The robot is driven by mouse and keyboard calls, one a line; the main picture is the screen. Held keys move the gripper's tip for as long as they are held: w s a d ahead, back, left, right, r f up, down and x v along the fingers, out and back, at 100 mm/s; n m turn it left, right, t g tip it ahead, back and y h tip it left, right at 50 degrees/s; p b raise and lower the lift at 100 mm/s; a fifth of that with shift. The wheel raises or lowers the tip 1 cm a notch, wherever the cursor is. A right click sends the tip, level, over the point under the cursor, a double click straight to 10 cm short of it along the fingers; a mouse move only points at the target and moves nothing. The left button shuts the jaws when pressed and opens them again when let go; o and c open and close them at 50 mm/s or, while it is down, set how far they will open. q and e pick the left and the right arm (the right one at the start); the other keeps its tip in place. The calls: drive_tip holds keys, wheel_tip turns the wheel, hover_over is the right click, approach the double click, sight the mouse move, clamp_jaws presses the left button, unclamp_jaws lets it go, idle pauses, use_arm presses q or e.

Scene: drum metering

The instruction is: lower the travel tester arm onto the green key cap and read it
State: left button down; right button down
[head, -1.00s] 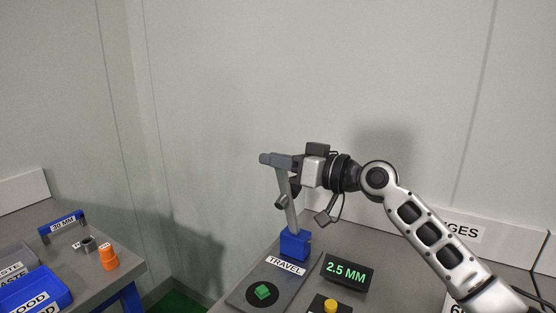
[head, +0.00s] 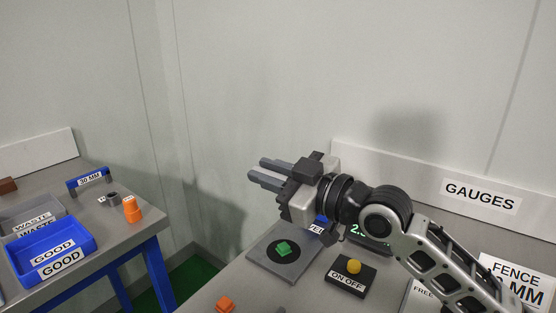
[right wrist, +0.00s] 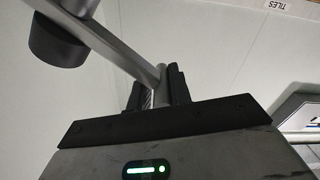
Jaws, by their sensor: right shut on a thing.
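The green key cap (head: 284,248) sits on a black disc on the grey base plate of the travel tester (head: 262,262). My right gripper (head: 262,172) is above the plate, with its fingers pointing left in the head view. In the right wrist view, a grey bar, the tester arm (right wrist: 118,48), runs between my shut fingers (right wrist: 160,88), with a dark cylinder (right wrist: 58,40) at its upper end. In the head view the gripper hides the tester arm and most of the blue hinge block. The tester display (head: 357,231) is mostly hidden; only a green "2." shows. My left gripper is out of view.
An ON OFF box (head: 345,283) with a yellow button stands right of the plate. An orange piece (head: 225,304) lies in front. A GAUGES board (head: 440,190) lines the back. A separate table at left holds GOOD (head: 80,238) and WASTE bins, and an orange part (head: 131,209).

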drive_tip(key=shift+s+a+f, duration=0.25)
drive_tip(key=shift+s+f, duration=0.05)
drive_tip(key=shift+f, duration=0.2)
drive_tip(key=c, duration=1.4)
unclamp_jaws()
drive_tip(key=shift+b+v, duration=1.05)
drive_tip(key=shift+v, duration=5)
